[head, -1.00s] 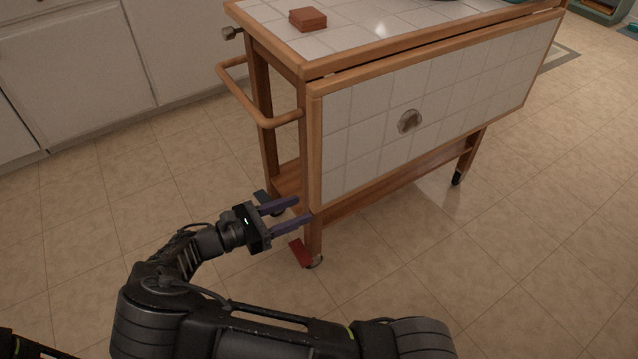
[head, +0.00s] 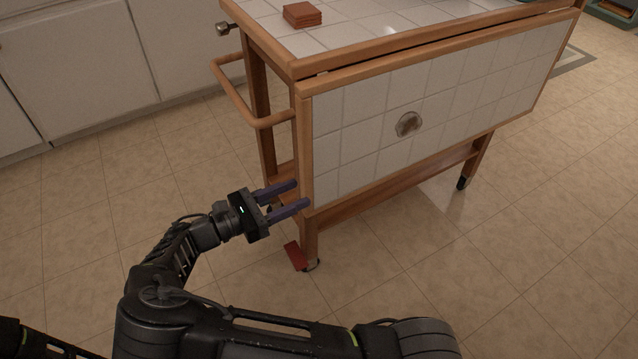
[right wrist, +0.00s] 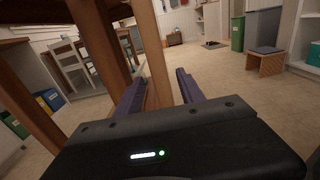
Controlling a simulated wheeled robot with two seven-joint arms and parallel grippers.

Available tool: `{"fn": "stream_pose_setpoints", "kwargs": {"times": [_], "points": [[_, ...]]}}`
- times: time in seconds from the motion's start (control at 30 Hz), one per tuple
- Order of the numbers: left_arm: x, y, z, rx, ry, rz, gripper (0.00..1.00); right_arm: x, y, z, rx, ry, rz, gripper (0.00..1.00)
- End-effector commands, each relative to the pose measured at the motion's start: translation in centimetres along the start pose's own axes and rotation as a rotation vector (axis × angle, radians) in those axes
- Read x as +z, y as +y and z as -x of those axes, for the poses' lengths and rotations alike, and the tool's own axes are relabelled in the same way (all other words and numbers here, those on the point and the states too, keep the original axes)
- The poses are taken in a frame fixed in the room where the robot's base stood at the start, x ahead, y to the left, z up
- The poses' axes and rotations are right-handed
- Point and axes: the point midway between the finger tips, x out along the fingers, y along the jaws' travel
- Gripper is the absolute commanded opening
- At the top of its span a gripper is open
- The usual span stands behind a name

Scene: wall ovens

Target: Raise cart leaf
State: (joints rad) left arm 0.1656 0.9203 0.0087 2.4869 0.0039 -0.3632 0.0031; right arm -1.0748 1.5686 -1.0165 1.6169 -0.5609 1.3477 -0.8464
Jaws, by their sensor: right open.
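The cart leaf (head: 465,88) is a white-tiled panel with a wooden frame. It hangs down along the near side of the wooden cart, with a round, brownish fitting (head: 408,124) on its face. My right gripper (head: 302,194) is open at the leaf's lower left corner, beside the cart's near leg (head: 308,238). In the right wrist view the open gripper (right wrist: 158,88) has a narrow wooden strip (right wrist: 156,60) between its fingers, with a thicker post to the left. I cannot tell whether the fingers touch the wood. My left gripper is out of view.
The tiled cart top (head: 345,33) carries a stack of reddish-brown squares (head: 302,15). A rail handle (head: 228,92) sticks out at the cart's left end. A red wheel pedal (head: 295,256) is low by the near leg. The floor in front is clear; white cabinets (head: 75,60) stand behind.

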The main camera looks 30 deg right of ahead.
Motion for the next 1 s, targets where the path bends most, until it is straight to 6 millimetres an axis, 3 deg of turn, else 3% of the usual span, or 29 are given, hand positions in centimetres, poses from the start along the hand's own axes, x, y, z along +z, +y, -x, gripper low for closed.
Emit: {"fn": "stream_pose_setpoints", "kwargs": {"times": [0.43, 0.8, 1.0], "points": [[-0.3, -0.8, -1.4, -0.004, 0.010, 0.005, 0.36, -0.1, -0.1, -6.3, -0.002, -0.001, 0.000, 0.45], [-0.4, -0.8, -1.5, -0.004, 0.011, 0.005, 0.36, 0.0, 0.0, -7.0, -0.001, 0.000, 0.000, 0.45], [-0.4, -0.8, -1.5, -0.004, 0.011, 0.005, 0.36, 0.0, 0.0, -6.9, -0.001, 0.000, 0.000, 0.29]]}}
